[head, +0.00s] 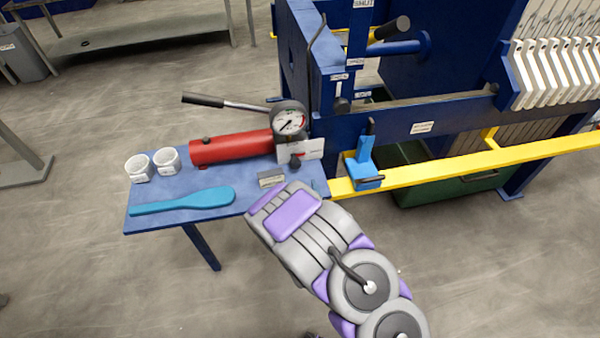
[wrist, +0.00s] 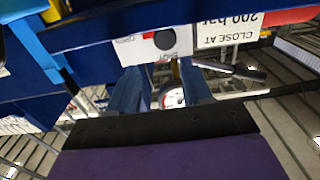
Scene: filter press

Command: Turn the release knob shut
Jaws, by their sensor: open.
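The release knob (head: 296,161) is a small black knob on a white plate (head: 314,147), below the gauge at the right end of the red hand pump (head: 228,147). In the wrist view, which looks upside down, a round black knob (wrist: 164,40) sits on a white plate with red marks. My gripper (wrist: 161,78) is open, its two fingers apart with nothing held between them. The knob lies beyond the fingertips, and I see no contact. In the head view my arm reaches the table's front edge, and its wrist hides much of the gripper.
The pressure gauge (head: 289,119) and pump handle (head: 222,102) stand above the table. Two white cups (head: 140,167) and a teal paddle (head: 183,201) lie left on the blue table (head: 141,219). A blue clamp-like part (head: 364,168) sits on the yellow rail (head: 450,168) at right.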

